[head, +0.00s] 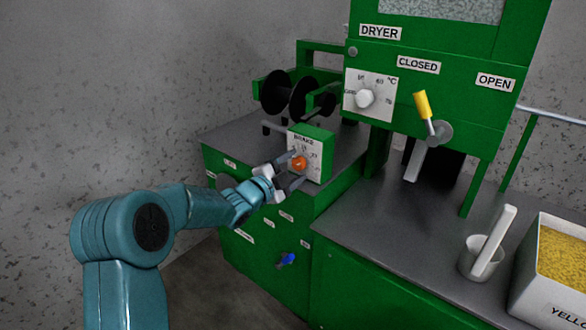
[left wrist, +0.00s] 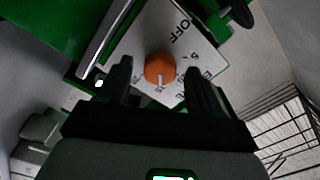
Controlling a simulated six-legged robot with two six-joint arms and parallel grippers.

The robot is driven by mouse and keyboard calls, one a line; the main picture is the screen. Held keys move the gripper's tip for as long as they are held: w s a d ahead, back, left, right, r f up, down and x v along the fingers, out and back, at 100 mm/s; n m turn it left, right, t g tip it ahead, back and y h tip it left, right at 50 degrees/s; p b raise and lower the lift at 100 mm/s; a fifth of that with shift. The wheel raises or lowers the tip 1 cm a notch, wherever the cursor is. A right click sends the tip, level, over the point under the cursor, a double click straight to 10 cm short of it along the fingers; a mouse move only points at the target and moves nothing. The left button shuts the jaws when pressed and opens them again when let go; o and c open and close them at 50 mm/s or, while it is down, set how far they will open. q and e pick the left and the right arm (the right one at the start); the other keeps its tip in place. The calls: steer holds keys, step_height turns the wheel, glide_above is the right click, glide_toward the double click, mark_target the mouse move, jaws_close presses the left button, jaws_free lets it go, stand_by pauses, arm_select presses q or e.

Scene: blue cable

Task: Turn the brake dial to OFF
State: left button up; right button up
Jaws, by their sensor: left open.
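The brake dial is an orange knob (head: 299,163) on a white plate marked BRAKE (head: 304,142), on the front of a small green box. In the left wrist view the orange knob (left wrist: 160,68) lies ahead, between and beyond my fingertips, with a pale pointer mark at its lower edge. The word OFF shows on the plate (left wrist: 181,36) above and right of the knob. My left gripper (head: 284,171) is open in front of the dial, its fingers (left wrist: 158,75) on either side of the knob. I cannot tell whether they touch it. My right gripper is not in view.
Black spools (head: 288,92) stand behind the brake box. To the right is the green dryer with a white dial (head: 365,98) and a yellow-handled lever (head: 423,105). A white cup (head: 481,258) and a box of yellow pellets (head: 563,255) stand on the right bench.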

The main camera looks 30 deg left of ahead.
arm_select(q)
steer(key=shift+w, duration=0.1)
steer(key=c, duration=1.1)
steer(key=shift+o, duration=0.2)
